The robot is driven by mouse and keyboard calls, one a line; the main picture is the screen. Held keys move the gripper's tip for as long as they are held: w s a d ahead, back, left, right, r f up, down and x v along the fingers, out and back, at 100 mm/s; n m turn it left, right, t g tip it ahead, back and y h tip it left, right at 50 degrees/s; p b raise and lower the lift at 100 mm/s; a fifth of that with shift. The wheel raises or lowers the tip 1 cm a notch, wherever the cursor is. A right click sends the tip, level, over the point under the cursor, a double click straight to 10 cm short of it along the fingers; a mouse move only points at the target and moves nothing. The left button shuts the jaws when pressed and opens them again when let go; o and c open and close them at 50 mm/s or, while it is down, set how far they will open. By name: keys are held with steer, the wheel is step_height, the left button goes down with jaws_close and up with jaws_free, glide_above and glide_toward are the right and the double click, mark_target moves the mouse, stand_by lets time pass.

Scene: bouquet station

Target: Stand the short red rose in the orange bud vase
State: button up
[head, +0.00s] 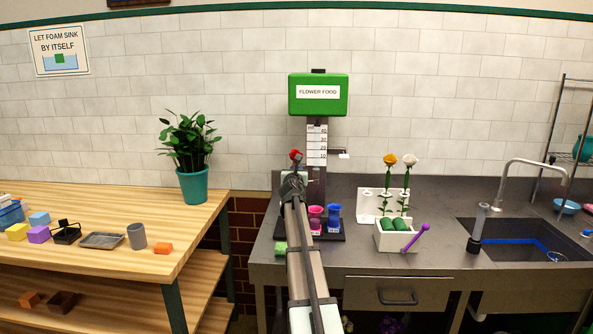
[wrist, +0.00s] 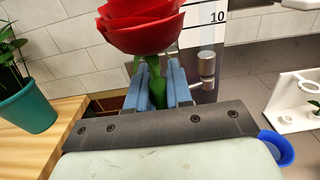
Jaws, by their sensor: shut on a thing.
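The red rose (head: 295,155) is upright in my gripper (head: 294,174), in front of the ruler of the green dispenser. In the wrist view my gripper (wrist: 156,88) is shut on its green stem, just under the red bloom (wrist: 143,28). The stem's lower end is hidden by my gripper and arm. I cannot make out an orange bud vase in either view; my arm hides part of the counter. A pink vessel (head: 315,212) and a blue vessel (head: 334,213) stand on the dark base below the dispenser, right of my arm.
A white rack (head: 368,205) holds an orange-yellow rose (head: 389,160) and a white rose (head: 409,160). A white box (head: 385,240) with green foam, a purple tool (head: 415,238) and the sink (head: 520,238) are right. A potted plant (head: 192,185) stands left.

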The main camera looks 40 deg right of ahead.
steer(key=shift+f, duration=0.25)
steer(key=o, duration=0.9)
steer(key=shift+o, duration=0.3)
steer(key=o, duration=0.6)
steer(key=shift+c, duration=0.2)
steer(key=shift+s+a, duration=0.1)
steer(key=shift+a, duration=0.05)
steer(key=shift+v, duration=2.35)
